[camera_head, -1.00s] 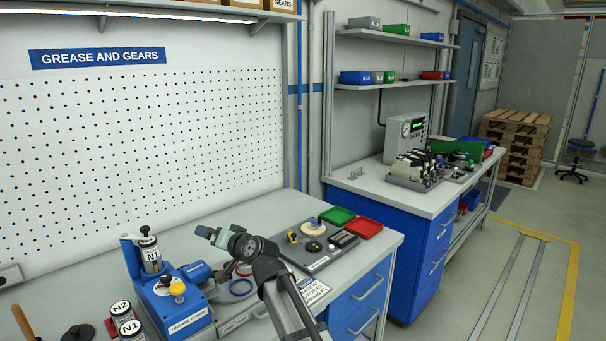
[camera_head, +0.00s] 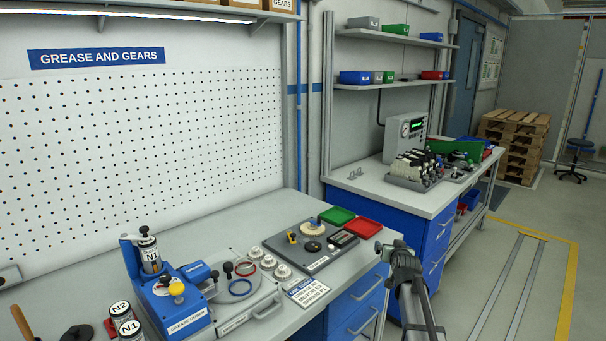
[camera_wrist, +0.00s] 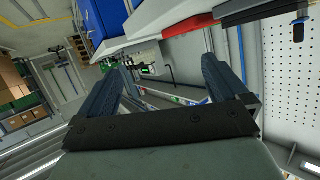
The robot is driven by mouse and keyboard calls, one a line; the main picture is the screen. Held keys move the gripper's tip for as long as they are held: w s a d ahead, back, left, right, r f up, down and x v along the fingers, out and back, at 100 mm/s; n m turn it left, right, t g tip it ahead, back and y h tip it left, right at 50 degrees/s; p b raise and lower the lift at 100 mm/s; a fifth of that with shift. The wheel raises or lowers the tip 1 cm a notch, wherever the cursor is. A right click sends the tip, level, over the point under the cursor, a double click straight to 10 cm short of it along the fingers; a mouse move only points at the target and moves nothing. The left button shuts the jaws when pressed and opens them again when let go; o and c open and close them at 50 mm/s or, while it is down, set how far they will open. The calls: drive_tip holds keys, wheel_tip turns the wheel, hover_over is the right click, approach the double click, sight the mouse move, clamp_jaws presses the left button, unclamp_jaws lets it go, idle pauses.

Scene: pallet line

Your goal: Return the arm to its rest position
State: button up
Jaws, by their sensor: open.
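My arm shows in the head view to the right of the grease bench (camera_head: 215,235), over the aisle side of its front edge. My gripper's fingers are not clearly seen there. In the wrist view my gripper (camera_wrist: 172,80) shows two dark fingers spread apart with nothing between them. The gripper is clear of the bench top and touches nothing that I can see.
The bench holds a blue grease machine (camera_head: 180,300), several white gears (camera_head: 268,262), a dark gear tray (camera_head: 310,246), and green (camera_head: 337,216) and red (camera_head: 363,228) trays. A second blue bench (camera_head: 405,245) stands behind my arm. The floor at right (camera_head: 500,285) is clear.

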drive_tip(key=s+d+f+g+h, duration=0.15)
drive_tip(key=s+d+f, duration=0.3)
drive_tip(key=d, duration=0.45)
drive_tip(key=s+d+f+g+h, duration=0.1)
drive_tip(key=s+d+f+h, duration=0.15)
drive_tip(key=d+f, duration=0.45)
drive_tip(key=s+d+f+g+h, duration=0.15)
drive_tip(key=s+d, duration=0.25)
drive_tip(key=d, duration=0.7)
drive_tip(key=s+d+f+g, duration=0.2)
drive_tip(key=s+d+f, duration=0.3)
drive_tip(key=s+f, duration=0.4)
drive_tip(key=s+a+f+g+y, duration=0.35)
drive_tip(key=s+a+f, duration=0.55)
drive_tip(key=a+f, duration=0.4)
drive_tip(key=s+a+f+g+y, duration=0.2)
drive_tip(key=s+a+f+g, duration=0.2)
drive_tip(key=s+a+f, duration=0.75)
drive_tip(key=s+a+f+n+g, duration=0.1)
drive_tip(key=s+a+g, duration=0.2)
drive_tip(key=s+a, duration=0.7)
drive_tip(key=s+a+f+n+g+y, duration=0.1)
drive_tip(key=s+a+g, duration=0.3)
drive_tip(key=s+a, duration=0.7)
drive_tip(key=s+f, duration=0.1)
drive_tip(key=s, duration=0.2)
drive_tip(key=shift+n, duration=0.3)
